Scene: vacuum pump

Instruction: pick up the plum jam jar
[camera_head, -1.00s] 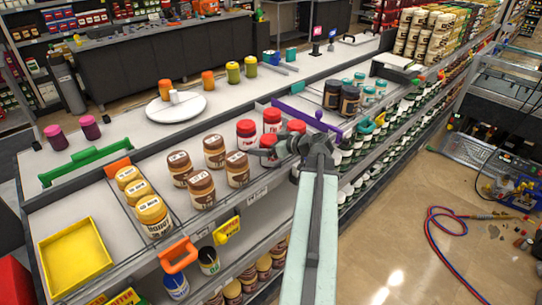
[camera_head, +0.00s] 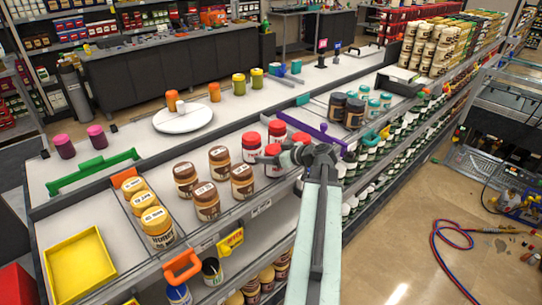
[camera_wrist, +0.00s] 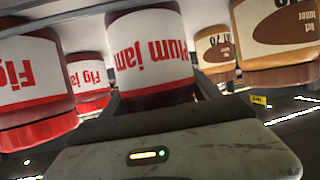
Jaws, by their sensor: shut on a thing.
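The plum jam jar (camera_wrist: 150,55) has a white label with red lettering and a red lid. It appears upside down in the wrist view, centred between the dark fingers of my gripper (camera_wrist: 155,98). In the head view, my gripper (camera_head: 272,160) is at the front of the red-lidded group, shut around a red-lidded jar (camera_head: 273,150). The gripper partly hides this jar. Fig jam jars (camera_wrist: 30,85) stand to the left in the wrist view. I cannot tell whether the held jar is clear of the shelf.
Other red-lidded jars (camera_head: 251,142) stand close by. Brown-lidded nut butter jars (camera_head: 242,180) are to the left. A purple divider (camera_head: 325,137) and dark-lidded jars (camera_head: 354,112) lie to the right. The white counter (camera_head: 225,120) behind has free room.

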